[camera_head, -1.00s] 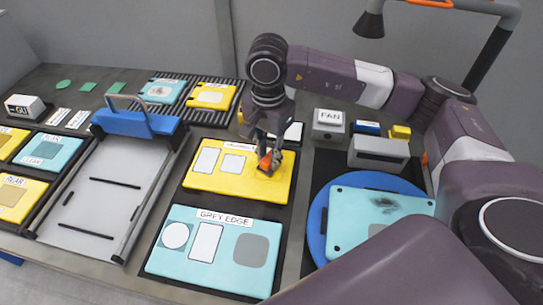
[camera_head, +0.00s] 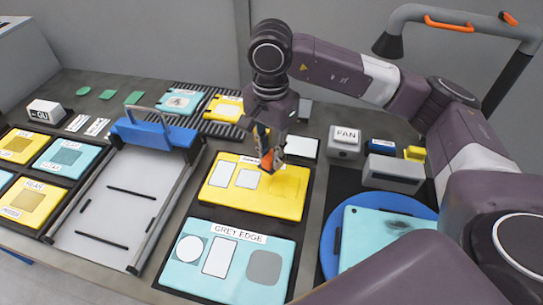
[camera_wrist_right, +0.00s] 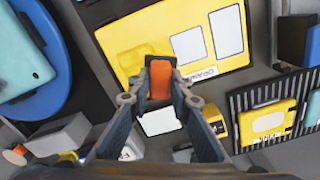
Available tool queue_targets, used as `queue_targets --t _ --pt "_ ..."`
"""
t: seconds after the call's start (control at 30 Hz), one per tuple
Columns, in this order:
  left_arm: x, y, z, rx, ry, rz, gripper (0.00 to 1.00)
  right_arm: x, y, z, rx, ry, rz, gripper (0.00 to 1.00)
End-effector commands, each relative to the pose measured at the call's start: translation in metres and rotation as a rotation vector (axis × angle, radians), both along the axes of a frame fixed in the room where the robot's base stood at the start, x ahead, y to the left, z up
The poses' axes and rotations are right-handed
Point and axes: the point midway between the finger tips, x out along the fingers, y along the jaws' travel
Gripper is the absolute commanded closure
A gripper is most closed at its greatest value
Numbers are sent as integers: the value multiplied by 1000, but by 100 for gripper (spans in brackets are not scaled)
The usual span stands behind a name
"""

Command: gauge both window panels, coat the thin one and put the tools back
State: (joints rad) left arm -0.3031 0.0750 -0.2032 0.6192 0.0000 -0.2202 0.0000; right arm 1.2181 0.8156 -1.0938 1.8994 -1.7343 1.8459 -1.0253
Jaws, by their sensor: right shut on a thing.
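My right gripper (camera_head: 268,158) is shut on a small orange-and-black tool (camera_head: 265,150), held over the far part of a yellow panel (camera_head: 210,205). In the right wrist view the tool (camera_wrist_right: 187,95) is between the fingers. The panel has white patches and a faint square patch; its label is partly hidden. A teal panel labelled GREY EDGE (camera_head: 180,270) lies nearer, with a round white patch, a white rectangle and a grey square. Another teal panel (camera_head: 365,245) with a dark smudge lies on a blue disc (camera_head: 330,225). My left gripper is out of view.
A blue bar with a handle (camera_head: 150,133) spans a grey tray (camera_head: 100,195). Small yellow and teal panels (camera_head: 223,106) lie on a black rack behind.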

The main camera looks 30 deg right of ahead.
Motion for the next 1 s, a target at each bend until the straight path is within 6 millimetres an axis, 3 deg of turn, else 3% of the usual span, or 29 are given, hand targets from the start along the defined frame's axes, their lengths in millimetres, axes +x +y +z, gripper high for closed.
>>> queue_targets --t 0.23,1.0 --pt "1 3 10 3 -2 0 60 -1 1 20 0 -1 -2 100" --pt "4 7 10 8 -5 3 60 -1 1 20 0 -1 -4 100"
